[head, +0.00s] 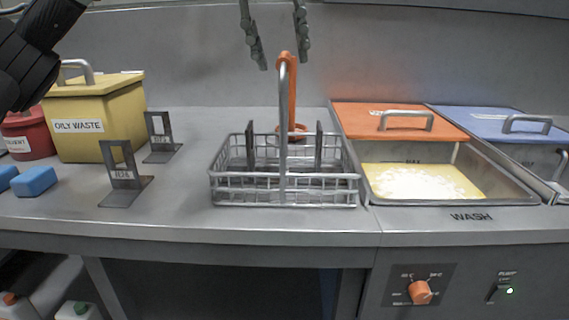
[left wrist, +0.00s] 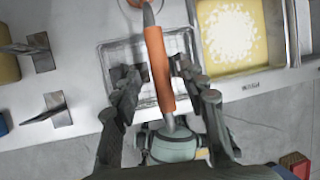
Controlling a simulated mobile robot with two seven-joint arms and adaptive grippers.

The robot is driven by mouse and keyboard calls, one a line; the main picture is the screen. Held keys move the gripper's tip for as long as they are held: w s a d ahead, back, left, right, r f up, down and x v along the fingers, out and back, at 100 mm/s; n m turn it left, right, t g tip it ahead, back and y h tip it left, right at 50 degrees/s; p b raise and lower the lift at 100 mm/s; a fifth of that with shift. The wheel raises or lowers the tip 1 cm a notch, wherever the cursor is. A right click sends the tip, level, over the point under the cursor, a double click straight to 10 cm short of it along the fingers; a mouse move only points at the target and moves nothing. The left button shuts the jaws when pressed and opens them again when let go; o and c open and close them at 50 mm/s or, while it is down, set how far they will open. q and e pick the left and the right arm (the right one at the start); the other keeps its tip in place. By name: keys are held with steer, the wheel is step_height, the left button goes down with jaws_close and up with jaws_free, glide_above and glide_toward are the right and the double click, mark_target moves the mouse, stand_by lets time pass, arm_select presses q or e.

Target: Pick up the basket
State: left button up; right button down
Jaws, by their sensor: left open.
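The wire basket (head: 230,190) stands on the grey counter, left of the wash basin. Its tall metal handle rises to an orange grip (head: 291,90). Two dark upright pieces stand inside the basket. My left gripper (head: 283,66) is open, pointing down at the top of the handle, with one finger on each side. In the left wrist view, the orange grip (left wrist: 159,70) runs between the open fingers of my left gripper (left wrist: 155,72), with gaps on both sides. The basket (left wrist: 108,57) is partly hidden there by the fingers. My right gripper is not in view.
The wash basin (head: 455,198), holding foamy yellow liquid, adjoins the basket's right side. An orange lid (head: 365,118) and a blue lid (head: 500,124) lie behind. Dark upright brackets (head: 122,180), a yellow waste bin (head: 100,115) and blue blocks (head: 34,181) stand left.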

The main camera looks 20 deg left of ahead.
arm_select(q)
steer(key=x, duration=0.2)
steer(key=shift+w+d+f, duration=0.1)
steer(key=shift+w+f, duration=0.15)
steer(key=shift+f, duration=0.1)
steer(key=shift+c, duration=0.4)
jaws_close()
steer(key=shift+r, duration=0.15)
